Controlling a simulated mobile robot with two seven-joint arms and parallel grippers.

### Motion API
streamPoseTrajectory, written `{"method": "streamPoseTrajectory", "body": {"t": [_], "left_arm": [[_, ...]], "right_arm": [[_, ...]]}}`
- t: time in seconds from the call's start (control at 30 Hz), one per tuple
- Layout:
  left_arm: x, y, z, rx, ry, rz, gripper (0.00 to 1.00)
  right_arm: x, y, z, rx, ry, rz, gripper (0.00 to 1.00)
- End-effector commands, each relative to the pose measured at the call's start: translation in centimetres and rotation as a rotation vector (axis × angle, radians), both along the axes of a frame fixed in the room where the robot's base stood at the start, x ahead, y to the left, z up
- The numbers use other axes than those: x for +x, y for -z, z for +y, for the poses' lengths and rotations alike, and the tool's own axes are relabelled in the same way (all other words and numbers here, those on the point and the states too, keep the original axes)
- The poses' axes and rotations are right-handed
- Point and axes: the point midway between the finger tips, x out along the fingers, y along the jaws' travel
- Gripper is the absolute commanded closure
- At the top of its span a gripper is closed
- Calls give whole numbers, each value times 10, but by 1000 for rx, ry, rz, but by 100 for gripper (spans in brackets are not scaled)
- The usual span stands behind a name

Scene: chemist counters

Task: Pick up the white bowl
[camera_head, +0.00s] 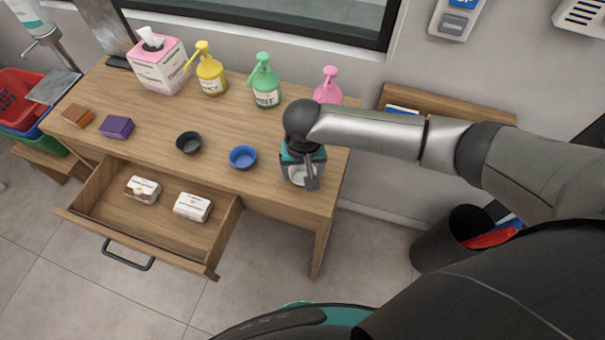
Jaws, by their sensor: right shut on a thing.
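The white bowl (297,176) is at the right end of the wooden counter (215,120), mostly hidden by my right gripper. My right gripper (303,179) points down over the bowl and is shut on it. I cannot tell whether the bowl touches the counter top. A blue bowl (243,158) stands to the left of the gripper, and a black bowl (189,143) stands further left. My left gripper is not in view.
An open drawer (170,245) juts out at the front with two labelled packets. Yellow (211,74), green (265,85) and pink (328,86) pump bottles and a tissue box (159,64) line the back. Purple (116,127) and orange-brown (77,115) blocks lie left.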

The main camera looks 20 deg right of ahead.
Motion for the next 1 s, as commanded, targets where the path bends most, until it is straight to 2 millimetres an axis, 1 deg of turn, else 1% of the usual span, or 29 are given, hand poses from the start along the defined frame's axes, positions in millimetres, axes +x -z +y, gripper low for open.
{"method": "streamPoseTrajectory", "body": {"t": [0.03,0.17,0.43,0.57,0.67,0.77,0.87,1.0], "left_arm": [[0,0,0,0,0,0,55],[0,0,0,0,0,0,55],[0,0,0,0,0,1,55],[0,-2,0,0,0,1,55],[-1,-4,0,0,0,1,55],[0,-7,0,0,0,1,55],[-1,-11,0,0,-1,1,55],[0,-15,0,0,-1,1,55]], "right_arm": [[0,0,0,0,0,0,60],[0,0,0,0,0,0,74],[0,-2,0,1,0,-1,74],[1,-9,0,2,1,-1,74],[1,-21,1,3,0,-3,74],[1,-40,0,2,0,-5,74],[1,-66,0,3,-1,-5,74],[2,-109,1,4,-2,-6,74]]}}
